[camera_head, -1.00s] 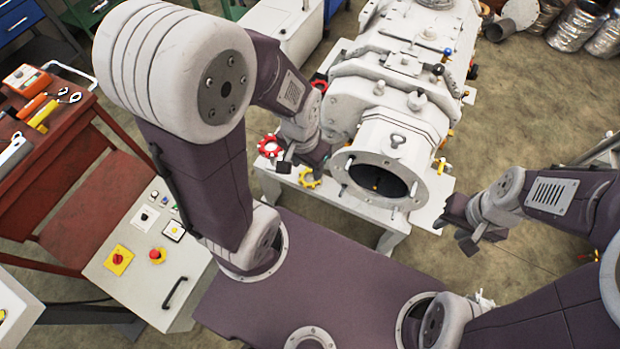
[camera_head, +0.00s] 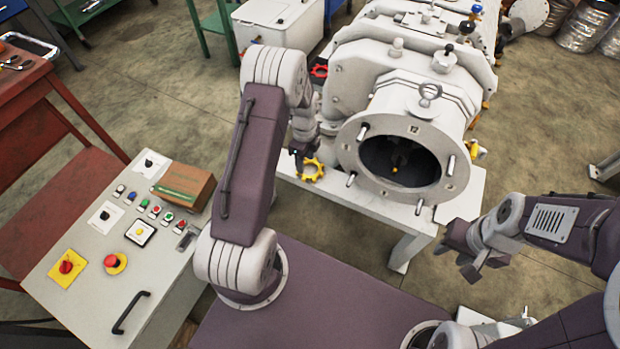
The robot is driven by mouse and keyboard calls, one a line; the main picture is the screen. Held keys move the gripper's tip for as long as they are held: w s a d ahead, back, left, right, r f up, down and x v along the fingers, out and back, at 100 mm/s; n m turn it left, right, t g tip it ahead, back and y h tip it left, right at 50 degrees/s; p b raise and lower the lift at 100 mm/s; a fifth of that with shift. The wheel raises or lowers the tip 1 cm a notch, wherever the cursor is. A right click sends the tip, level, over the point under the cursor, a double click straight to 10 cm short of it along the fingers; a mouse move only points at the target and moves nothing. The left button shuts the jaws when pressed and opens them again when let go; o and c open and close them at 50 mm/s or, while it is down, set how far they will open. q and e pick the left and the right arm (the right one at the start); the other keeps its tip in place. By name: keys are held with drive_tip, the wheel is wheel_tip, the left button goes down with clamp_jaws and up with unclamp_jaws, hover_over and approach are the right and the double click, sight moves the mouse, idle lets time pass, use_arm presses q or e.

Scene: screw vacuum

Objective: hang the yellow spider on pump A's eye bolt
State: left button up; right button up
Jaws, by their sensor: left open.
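The yellow spider (camera_head: 313,170), a toothed ring, is at the left edge of the white pump stand, left of the pump's open flange. My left gripper (camera_head: 299,158) is open at the spider's left side, pointing down; its fingers are partly hidden, and I cannot tell whether they touch the ring. The pump (camera_head: 400,95) is white with a round open mouth facing me. Its eye bolt (camera_head: 430,92) stands upright on top, behind the flange, with nothing on it. My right gripper (camera_head: 464,252) is open and empty, right of the stand.
A red ring-shaped part (camera_head: 318,71) shows at the pump's left side. Studs (camera_head: 351,180) stick out from the flange. A control cabinet (camera_head: 80,292) with a brown box (camera_head: 184,186) stands at the left. Open floor lies right of the stand.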

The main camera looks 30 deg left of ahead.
sight(305, 177)
use_arm(q)
drive_tip(key=shift+f+b, duration=0.7)
drive_tip(key=shift+f, duration=1.2)
wheel_tip(305, 177, down, 5)
drive_tip(key=shift+s+a+f+b, duration=0.1)
drive_tip(key=shift+a+b, duration=0.05)
drive_tip(key=shift+b, duration=0.95)
drive_tip(key=shift+c, duration=0.4)
clamp_jaws()
